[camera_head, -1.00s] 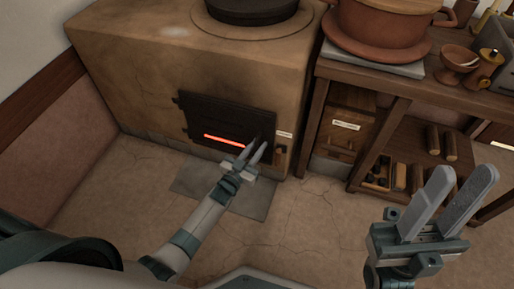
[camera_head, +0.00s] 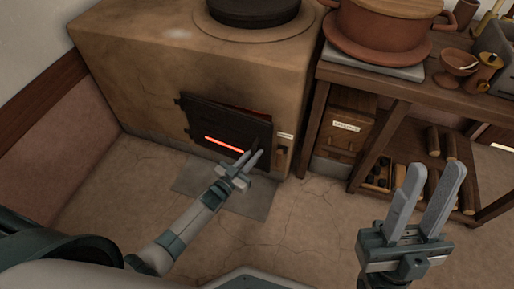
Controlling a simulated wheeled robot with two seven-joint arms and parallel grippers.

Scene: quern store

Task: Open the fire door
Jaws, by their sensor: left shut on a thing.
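The black fire door (camera_head: 225,122) is on the front of the clay stove (camera_head: 150,75), hinged at its left side. It stands slightly ajar, with an orange glow in the gap along its top and right, and a bright red slot (camera_head: 224,144) low in it. My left gripper (camera_head: 251,158) is at the door's lower right edge, shut on the door's handle, which its fingers mostly hide. My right gripper (camera_head: 427,198) is open and empty, raised in front of the shelf at the right.
A grey floor plate (camera_head: 253,199) lies below the door. A wooden table (camera_head: 400,92) with a clay pot (camera_head: 385,30) stands right of the stove, with logs (camera_head: 433,140) on its lower shelf. The floor before the stove is clear.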

